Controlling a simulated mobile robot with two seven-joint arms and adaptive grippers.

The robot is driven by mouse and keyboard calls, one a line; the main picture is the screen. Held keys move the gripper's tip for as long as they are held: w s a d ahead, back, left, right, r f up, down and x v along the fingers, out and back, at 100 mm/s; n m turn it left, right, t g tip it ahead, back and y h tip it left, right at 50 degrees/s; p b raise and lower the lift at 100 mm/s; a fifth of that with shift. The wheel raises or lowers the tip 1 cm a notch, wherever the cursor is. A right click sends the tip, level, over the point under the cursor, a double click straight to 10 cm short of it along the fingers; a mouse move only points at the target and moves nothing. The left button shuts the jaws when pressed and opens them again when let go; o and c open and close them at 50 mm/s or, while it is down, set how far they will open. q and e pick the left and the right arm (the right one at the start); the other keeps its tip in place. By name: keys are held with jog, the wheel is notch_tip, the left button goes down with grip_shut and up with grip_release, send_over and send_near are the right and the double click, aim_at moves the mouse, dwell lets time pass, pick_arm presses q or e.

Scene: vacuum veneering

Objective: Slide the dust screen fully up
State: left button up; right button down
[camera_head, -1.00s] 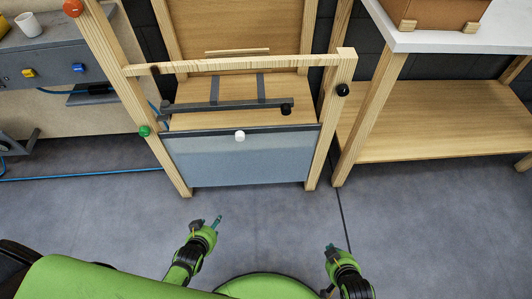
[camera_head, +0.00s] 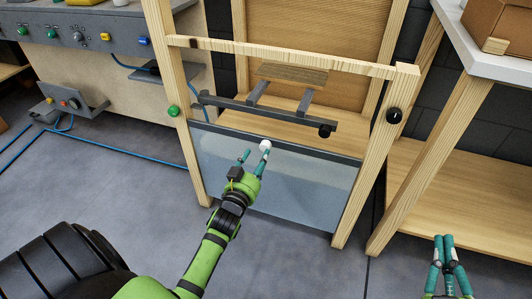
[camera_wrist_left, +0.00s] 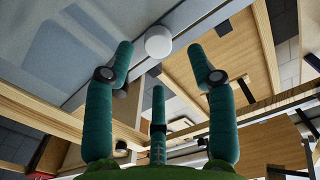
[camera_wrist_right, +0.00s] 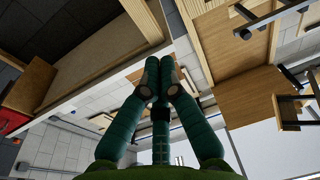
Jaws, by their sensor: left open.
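The dust screen (camera_head: 300,190) is a grey, see-through panel low in a wooden frame, with a dark bar along its top edge. A round white knob (camera_head: 265,144) sits at that top edge and also shows in the left wrist view (camera_wrist_left: 158,42). My left gripper (camera_head: 255,154) is open in front of the knob. In the left wrist view its fingers spread on either side, with the knob near the fingertips, not clasped. My right gripper (camera_head: 444,240) is low at the right, away from the screen. Its fingers are together and empty in the right wrist view (camera_wrist_right: 159,62).
A wooden crossbar (camera_head: 290,56) spans the frame above the screen. A dark rail (camera_head: 270,112) with a black knob is behind it. A green button (camera_head: 173,112) and black knob (camera_head: 394,115) sit on the posts. A wooden shelf unit (camera_head: 460,190) stands right.

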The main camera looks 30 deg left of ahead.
aim_at(264, 148)
pick_arm(q)
jog(key=b+x, duration=0.1)
jog(key=x, duration=0.3)
jog(key=shift+w, duration=0.4)
jog(key=shift+w+a, duration=0.1)
jog(key=shift+w, duration=0.05)
pick_arm(e)
jog(key=s+a+r+n+t+y, duration=0.1)
jog(key=s+r+t+y, duration=0.3)
jog(key=r, duration=0.4)
jog(key=shift+a+r+n+t, duration=0.3)
jog(key=shift+a+r, duration=0.05)
jog(key=shift+s, duration=0.1)
pick_arm(q)
grip_shut()
